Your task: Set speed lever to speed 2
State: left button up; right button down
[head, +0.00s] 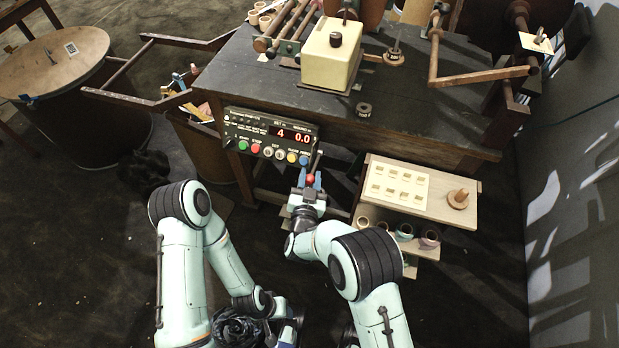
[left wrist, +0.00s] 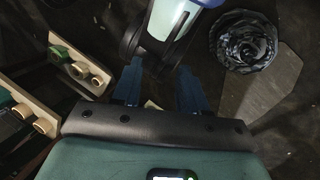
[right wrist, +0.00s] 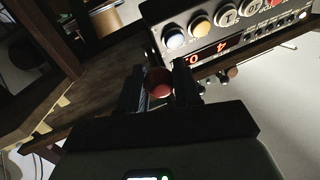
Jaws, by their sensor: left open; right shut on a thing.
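The speed lever shows as a red knob (head: 310,180) just right of and below the control panel (head: 270,135). My right gripper (head: 309,183) is at the knob and shut on it. In the right wrist view the red knob (right wrist: 159,82) sits between the two dark fingers of my right gripper (right wrist: 160,88). The lever's shaft and its speed marks are hidden. The panel display reads 4 and 0.0. My left gripper (left wrist: 158,90) is open and empty, low down near my own arm, far from the lever.
The dark workbench (head: 420,115) is behind the panel, with a cream block (head: 331,55) on it. A round wooden table (head: 55,60) is at far left. Dark floor lies in front.

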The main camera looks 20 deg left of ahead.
jog(key=r+g+p, duration=0.1)
jog(key=r+p, duration=0.1)
jog(key=r+g+p, duration=0.1)
jog(key=p, duration=0.1)
jog(key=shift+w+g, duration=0.25)
jog(key=shift+g, duration=0.05)
jog(key=shift+w+r+m+g+p, duration=0.2)
jog(key=shift+r+m+g+p, duration=0.1)
jog(key=shift+r+g+p, duration=0.25)
pick_arm(q)
jog(key=s+d+r+g, duration=0.1)
jog(key=s+r, duration=0.3)
jog(key=r, duration=0.2)
jog(key=shift+g+p, duration=0.3)
jog(key=shift+p, duration=0.05)
pick_arm(e)
jog(key=shift+w+r, duration=0.3)
jog(key=shift+r, duration=0.2)
jog(key=c, duration=0.8)
grip_release()
jog(key=shift+f, duration=0.2)
jog(key=v, duration=1.3)
jog(key=shift+s, duration=0.25)
jog(key=shift+r, duration=0.1)
